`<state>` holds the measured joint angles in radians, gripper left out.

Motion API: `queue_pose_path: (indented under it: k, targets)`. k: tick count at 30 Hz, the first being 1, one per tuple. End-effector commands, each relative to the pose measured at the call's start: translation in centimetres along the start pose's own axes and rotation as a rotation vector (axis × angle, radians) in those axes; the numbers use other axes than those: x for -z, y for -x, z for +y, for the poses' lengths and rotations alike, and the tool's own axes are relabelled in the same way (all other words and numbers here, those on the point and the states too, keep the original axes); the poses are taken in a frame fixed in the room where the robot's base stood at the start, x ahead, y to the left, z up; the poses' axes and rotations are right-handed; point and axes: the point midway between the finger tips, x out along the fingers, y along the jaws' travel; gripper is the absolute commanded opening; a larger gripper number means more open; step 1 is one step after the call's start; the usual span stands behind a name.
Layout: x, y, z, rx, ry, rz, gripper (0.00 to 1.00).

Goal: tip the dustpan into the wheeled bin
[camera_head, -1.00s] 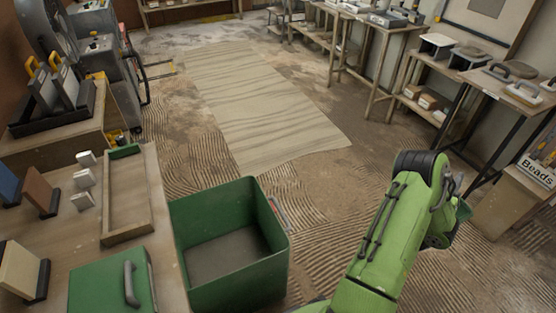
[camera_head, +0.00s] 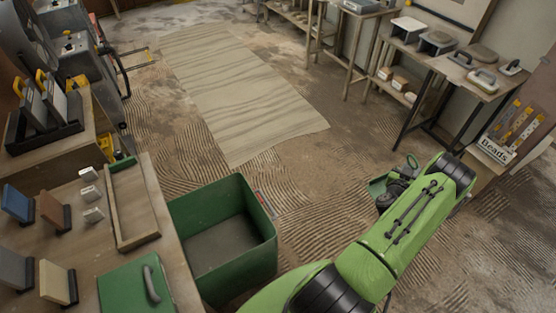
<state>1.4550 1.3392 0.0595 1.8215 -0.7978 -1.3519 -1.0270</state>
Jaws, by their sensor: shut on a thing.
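The green open-topped bin (camera_head: 268,241) stands on the floor beside the wooden table. Its grey inside floor shows and looks empty. My gripper (camera_head: 398,182) is out past the bin's right side, shut on the green dustpan (camera_head: 376,187). The dustpan is in the air, apart from the bin, and is partly hidden by my gripper and forearm. I cannot tell what lies in it. My green arm reaches across the lower right; my fingertips are small and dark and only partly seen. The bin's wheels do not show.
The wooden table (camera_head: 188,290) at left holds a shallow wooden tray (camera_head: 137,237), a green lidded box (camera_head: 128,288) and several blocks. Benches with trowels (camera_head: 483,79) line the right wall. A box marked Beads (camera_head: 494,151) sits at right. A pale sheet (camera_head: 240,95) covers the open floor behind.

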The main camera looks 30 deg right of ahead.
Motion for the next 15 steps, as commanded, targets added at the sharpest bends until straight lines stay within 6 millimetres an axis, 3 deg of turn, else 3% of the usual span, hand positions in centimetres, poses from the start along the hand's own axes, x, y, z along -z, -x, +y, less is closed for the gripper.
queue_pose_path:
  k: [1,15]
  targets:
    - [0.9,0.2,0.2,0.001,-0.012,-0.014,0.00]
    - [2.0,0.3,0.4,0.041,-0.109,-0.166,0.00]
